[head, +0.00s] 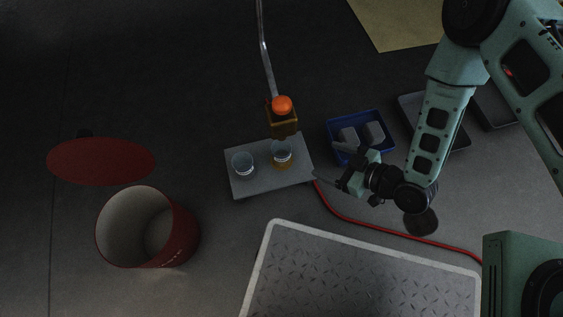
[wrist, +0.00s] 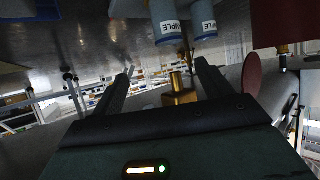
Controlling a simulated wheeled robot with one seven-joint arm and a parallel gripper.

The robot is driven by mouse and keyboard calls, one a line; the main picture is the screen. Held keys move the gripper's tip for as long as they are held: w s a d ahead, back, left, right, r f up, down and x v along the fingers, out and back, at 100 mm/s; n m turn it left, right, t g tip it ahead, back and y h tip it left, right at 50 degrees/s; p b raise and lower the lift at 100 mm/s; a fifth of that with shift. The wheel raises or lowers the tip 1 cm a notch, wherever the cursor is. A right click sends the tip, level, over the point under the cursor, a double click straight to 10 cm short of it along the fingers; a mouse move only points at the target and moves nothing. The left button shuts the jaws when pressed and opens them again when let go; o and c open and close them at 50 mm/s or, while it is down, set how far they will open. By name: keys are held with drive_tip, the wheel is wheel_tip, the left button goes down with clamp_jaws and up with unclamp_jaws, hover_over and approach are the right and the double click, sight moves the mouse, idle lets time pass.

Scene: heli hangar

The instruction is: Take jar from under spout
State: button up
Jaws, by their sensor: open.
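Two clear jars stand on a grey tray (head: 265,182). The left jar (head: 243,163) stands apart from the spout and looks empty. My gripper (head: 326,160) is open and empty, to the right of the tray, its fingers pointing left toward the right jar without touching it. In the wrist view, which looks upside down, two jars labelled SAMPLE (wrist: 166,27) (wrist: 203,19) show at the top, and the brass spout (wrist: 180,88) shows between my fingers (wrist: 164,68).
A blue bin (head: 362,157) with grey blocks lies just behind my gripper. A red hose (head: 345,217) runs along the floor.

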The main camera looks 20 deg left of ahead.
sight(290, 156)
drive_tip(key=shift+y, duration=0.4)
drive_tip(key=a+f+b, duration=0.2)
drive_tip(key=a, duration=0.1)
drive_tip(key=w+a+f+b, duration=0.1)
drive_tip(key=a+f+b, duration=0.1)
drive_tip(key=f+b, duration=0.1)
drive_tip(key=a+f+b, duration=0.2)
drive_tip(key=a+f, duration=0.1)
drive_tip(key=shift+w+a+b, duration=0.3)
drive_tip(key=shift+a+b, duration=0.05)
drive_tip(key=shift+b, duration=0.05)
drive_tip(key=shift+w+a+f, duration=0.15)
drive_tip(key=shift+w+a, duration=0.05)
drive_tip(key=shift+a, duration=0.35)
drive_tip(key=a+f+b, duration=0.1)
drive_tip(key=b, duration=0.1)
drive_tip(key=a+f+b, duration=0.1)
drive_tip(key=a+b, duration=0.1)
drive_tip(key=shift+w+a+f+b, duration=0.3)
drive_tip(key=shift+w+f+b, duration=0.05)
drive_tip(key=shift+f+b, duration=0.05)
drive_tip(key=shift+w+a, duration=0.15)
drive_tip(key=shift+a, duration=0.25)
drive_tip(key=c, duration=1.1)
